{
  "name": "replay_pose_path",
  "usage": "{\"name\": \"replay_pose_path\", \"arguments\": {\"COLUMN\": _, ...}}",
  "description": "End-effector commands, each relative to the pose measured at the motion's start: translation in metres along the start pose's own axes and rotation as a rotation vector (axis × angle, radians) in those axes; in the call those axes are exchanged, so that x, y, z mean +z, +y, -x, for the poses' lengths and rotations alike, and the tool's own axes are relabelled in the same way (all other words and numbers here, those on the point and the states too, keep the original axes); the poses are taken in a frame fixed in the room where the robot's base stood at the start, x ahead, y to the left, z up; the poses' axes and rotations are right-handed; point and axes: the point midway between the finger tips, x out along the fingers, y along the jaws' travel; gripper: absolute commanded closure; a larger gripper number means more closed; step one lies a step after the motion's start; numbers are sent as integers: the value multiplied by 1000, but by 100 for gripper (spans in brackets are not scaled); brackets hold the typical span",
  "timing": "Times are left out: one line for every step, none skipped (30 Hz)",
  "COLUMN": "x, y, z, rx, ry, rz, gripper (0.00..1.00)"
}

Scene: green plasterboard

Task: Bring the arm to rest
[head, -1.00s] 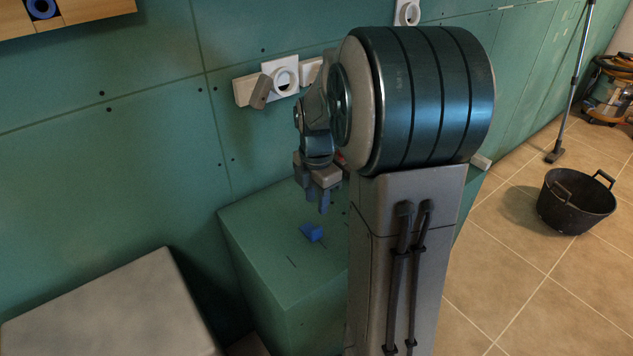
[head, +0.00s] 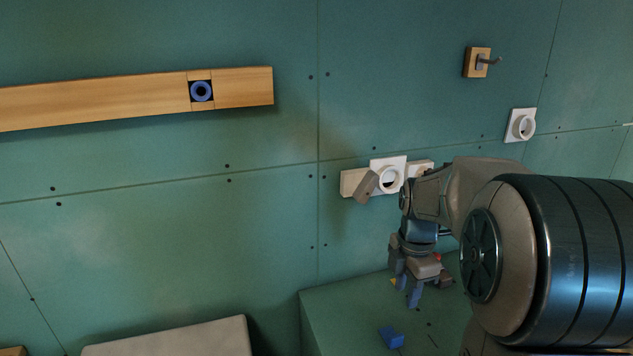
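My gripper (head: 407,290) hangs at the end of my arm, pointing down above the green box-like surface (head: 330,318). Its blue-tipped fingers stand apart, with a gap between them and nothing visibly held. A small blue block (head: 391,337) lies on the green surface below and to the left of the gripper, apart from it. My arm's large dark blue joint fills the lower right and hides part of the surface.
White wall fittings with round rings (head: 389,178) sit behind my arm, one with a tilted grey-brown piece (head: 366,187). A hook (head: 482,62) and another white fitting (head: 521,125) are upper right. A grey slab (head: 175,338) stands lower left.

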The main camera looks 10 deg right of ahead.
Motion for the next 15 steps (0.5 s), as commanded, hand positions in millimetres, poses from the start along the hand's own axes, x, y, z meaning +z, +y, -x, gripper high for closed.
{"name": "replay_pose_path", "arguments": {"x": -5, "y": -3, "z": 4, "rx": 6, "ry": -4, "rz": -36, "gripper": 65}}
{"name": "replay_pose_path", "arguments": {"x": -8, "y": -5, "z": 6, "rx": 12, "ry": -7, "rz": -68, "gripper": 65}}
{"name": "replay_pose_path", "arguments": {"x": -13, "y": -9, "z": 8, "rx": 19, "ry": -10, "rz": -121, "gripper": 65}}
{"name": "replay_pose_path", "arguments": {"x": -17, "y": -12, "z": 11, "rx": 26, "ry": -13, "rz": -166, "gripper": 65}}
{"name": "replay_pose_path", "arguments": {"x": -22, "y": -15, "z": 13, "rx": 33, "ry": -14, "rz": -216, "gripper": 65}}
{"name": "replay_pose_path", "arguments": {"x": -28, "y": -20, "z": 16, "rx": 43, "ry": -16, "rz": -287, "gripper": 65}}
{"name": "replay_pose_path", "arguments": {"x": -32, "y": -25, "z": 18, "rx": 51, "ry": -17, "rz": -341, "gripper": 65}}
{"name": "replay_pose_path", "arguments": {"x": -37, "y": -28, "z": 20, "rx": 59, "ry": -17, "rz": -396, "gripper": 65}}
{"name": "replay_pose_path", "arguments": {"x": -43, "y": -34, "z": 22, "rx": 70, "ry": -16, "rz": -468, "gripper": 65}}
{"name": "replay_pose_path", "arguments": {"x": -47, "y": -38, "z": 24, "rx": 80, "ry": -15, "rz": -523, "gripper": 65}}
{"name": "replay_pose_path", "arguments": {"x": -51, "y": -42, "z": 26, "rx": 87, "ry": -13, "rz": -577, "gripper": 65}}
{"name": "replay_pose_path", "arguments": {"x": -56, "y": -48, "z": 28, "rx": 99, "ry": -9, "rz": -651, "gripper": 65}}
{"name": "replay_pose_path", "arguments": {"x": -60, "y": -52, "z": 29, "rx": 107, "ry": -6, "rz": -705, "gripper": 65}}
{"name": "replay_pose_path", "arguments": {"x": -64, "y": -56, "z": 30, "rx": 115, "ry": -1, "rz": -759, "gripper": 65}}
{"name": "replay_pose_path", "arguments": {"x": -69, "y": -62, "z": 31, "rx": 127, "ry": 6, "rz": -832, "gripper": 65}}
